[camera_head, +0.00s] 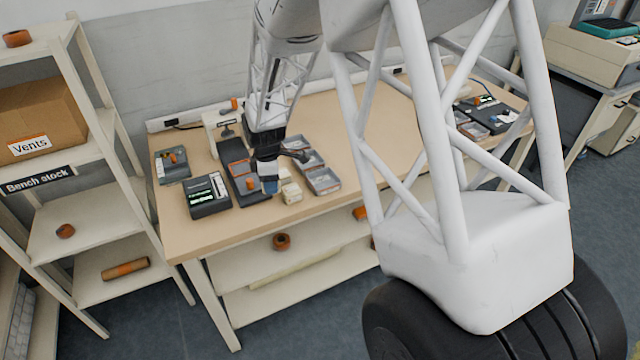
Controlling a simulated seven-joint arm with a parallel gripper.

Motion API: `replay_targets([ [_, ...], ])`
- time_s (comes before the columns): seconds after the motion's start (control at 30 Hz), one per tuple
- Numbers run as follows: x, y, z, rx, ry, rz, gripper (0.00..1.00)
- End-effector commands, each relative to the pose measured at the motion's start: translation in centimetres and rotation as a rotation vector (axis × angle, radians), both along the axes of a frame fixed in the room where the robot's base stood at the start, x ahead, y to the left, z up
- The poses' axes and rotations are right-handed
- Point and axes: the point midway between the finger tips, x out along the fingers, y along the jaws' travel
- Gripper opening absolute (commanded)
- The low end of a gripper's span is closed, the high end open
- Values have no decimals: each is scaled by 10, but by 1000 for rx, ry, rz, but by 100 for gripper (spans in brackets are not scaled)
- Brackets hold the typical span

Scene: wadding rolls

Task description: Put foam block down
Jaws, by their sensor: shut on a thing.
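My gripper (268,177) points down over the front part of the workbench (215,240), at the end of my arm. It is shut on a small blue block, which I take for the foam block (270,187), showing at the fingertips. The fingers hide its upper part. I cannot tell whether its underside touches anything. Cream blocks (291,192) sit close to its right. A dark tray (241,172) with an orange item lies just to its left.
A grey device (208,196) and a grey tray (172,167) stand at the bench's left. Grey metal trays (322,180) lie right of the gripper. The bench's front left corner is bare. A shelf (78,235) stands at left. My white frame hides the bench's middle right.

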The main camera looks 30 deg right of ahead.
Motion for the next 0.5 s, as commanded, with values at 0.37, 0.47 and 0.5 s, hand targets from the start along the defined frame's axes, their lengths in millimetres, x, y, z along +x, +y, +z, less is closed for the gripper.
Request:
replay_targets([
  [0.37, -55, -63, -3, 0, -1, -518, 30],
  [0.47, -71, -77, -5, 0, 1, -656, 30],
  [0.5, -78, -83, -6, 0, 1, -712, 30],
])
